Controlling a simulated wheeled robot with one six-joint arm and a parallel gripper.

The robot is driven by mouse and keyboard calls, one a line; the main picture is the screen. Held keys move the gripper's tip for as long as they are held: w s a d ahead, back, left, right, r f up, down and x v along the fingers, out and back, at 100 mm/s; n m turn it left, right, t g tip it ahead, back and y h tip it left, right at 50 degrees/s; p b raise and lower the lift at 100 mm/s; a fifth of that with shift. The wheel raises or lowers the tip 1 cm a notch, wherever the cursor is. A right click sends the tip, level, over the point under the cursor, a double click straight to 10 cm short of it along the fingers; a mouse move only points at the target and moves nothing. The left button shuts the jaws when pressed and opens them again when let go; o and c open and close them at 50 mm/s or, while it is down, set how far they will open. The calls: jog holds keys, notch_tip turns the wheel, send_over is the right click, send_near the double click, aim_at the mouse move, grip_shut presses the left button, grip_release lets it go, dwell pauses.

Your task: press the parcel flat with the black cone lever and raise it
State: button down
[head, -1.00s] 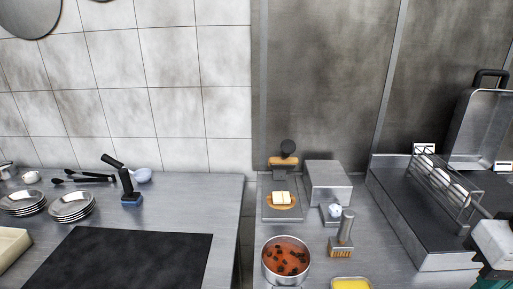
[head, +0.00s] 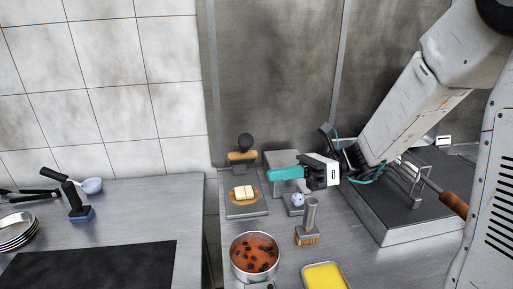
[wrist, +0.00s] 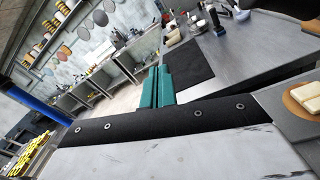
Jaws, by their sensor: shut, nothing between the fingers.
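The pale parcel (head: 243,192) lies on a round orange-brown disc on a grey press base (head: 246,211). It also shows at the right edge of the wrist view (wrist: 306,95). Behind it stands a raised orange-brown press plate (head: 242,157) with a dark lever knob (head: 246,141) above; its exact shape is too small to tell. My gripper (head: 272,174), with teal fingers, is shut and empty. In the head view it appears just right of the parcel, apart from the lever. Its teal fingers also show together in the wrist view (wrist: 157,87).
A steel box (head: 281,159) stands behind my gripper. A brush (head: 309,225), a pot of red stew (head: 255,257) and a yellow tray (head: 324,277) stand in front. A dark-topped steel unit (head: 415,205) lies right. A dark hob plate (head: 90,265) is left.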

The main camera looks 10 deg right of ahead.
jog(key=w+d+f+m+t+y, duration=0.1)
jog(key=w+d+f+m+t, duration=0.15)
jog(key=w+m+t, duration=0.3)
jog(key=w+d+f+m+t+y, duration=0.2)
jog(key=w+d+m+t, duration=0.15)
jog(key=w+m, duration=0.25)
jog(key=x, duration=0.9)
jog(key=shift+a+t+h, duration=0.3)
jog(key=shift+a+t, duration=0.05)
jog(key=shift+t, duration=0.05)
jog(key=shift+w, duration=0.15)
